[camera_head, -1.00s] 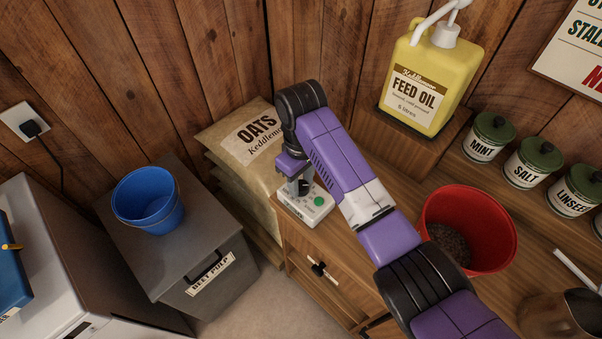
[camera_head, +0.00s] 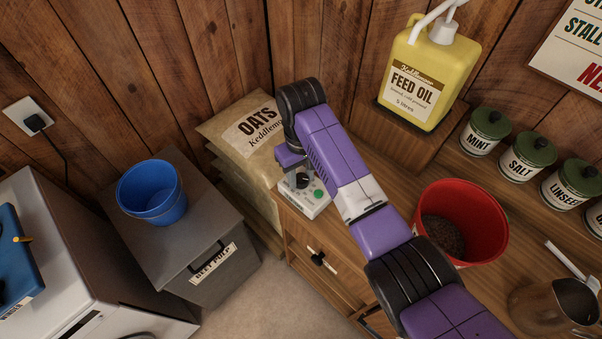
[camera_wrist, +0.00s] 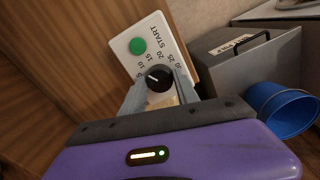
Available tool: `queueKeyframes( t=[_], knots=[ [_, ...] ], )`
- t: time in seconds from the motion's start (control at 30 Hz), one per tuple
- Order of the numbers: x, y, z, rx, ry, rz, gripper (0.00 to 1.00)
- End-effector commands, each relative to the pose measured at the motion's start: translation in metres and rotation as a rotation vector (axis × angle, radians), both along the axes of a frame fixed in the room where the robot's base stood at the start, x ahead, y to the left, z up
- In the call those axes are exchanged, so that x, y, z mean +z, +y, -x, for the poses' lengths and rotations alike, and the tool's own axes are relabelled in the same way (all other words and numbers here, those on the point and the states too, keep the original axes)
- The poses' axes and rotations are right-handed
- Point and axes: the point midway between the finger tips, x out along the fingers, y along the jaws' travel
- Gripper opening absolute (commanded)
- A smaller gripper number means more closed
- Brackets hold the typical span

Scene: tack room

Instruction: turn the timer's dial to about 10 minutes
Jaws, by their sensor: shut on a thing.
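The timer is a pale box (camera_head: 312,207) on the left end of the wooden counter, with a green button (camera_head: 319,194). In the wrist view the timer's face (camera_wrist: 165,35) shows START, the green button (camera_wrist: 138,46) and numbers around a black dial (camera_wrist: 159,80). The dial's white mark points up-left, apparently near 5 to 10; the exact reading is hard to tell. My gripper (camera_wrist: 160,90) comes from above, its grey fingers shut on the dial from both sides. In the head view my gripper (camera_head: 300,184) partly covers the dial.
An oats sack (camera_head: 238,125) stands left of the counter, beside a grey beet pulp bin (camera_head: 180,255) with a blue bucket (camera_head: 150,200). A red bucket (camera_head: 478,215), a feed oil jug (camera_head: 420,85) and green-lidded tins (camera_head: 522,162) stand to the right.

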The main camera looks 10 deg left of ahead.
Motion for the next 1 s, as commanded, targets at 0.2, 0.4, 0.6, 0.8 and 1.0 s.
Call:
queueKeyframes(
  t=[0.2, 0.4, 0.6, 0.8, 1.0],
  knots=[
    [0.001, 0.0, 0.0, 0.001, -0.002, -0.001, 0.58],
    [0.0, 0.0, 0.0, 0.001, -0.001, -0.001, 0.58],
    [0.012, 0.001, -0.001, 0.001, -0.003, -0.002, 0.58],
    [0.044, 0.001, -0.002, 0.001, -0.005, -0.003, 0.58],
    [0.07, 0.001, -0.001, 0.002, -0.002, -0.002, 0.58]
  ],
)
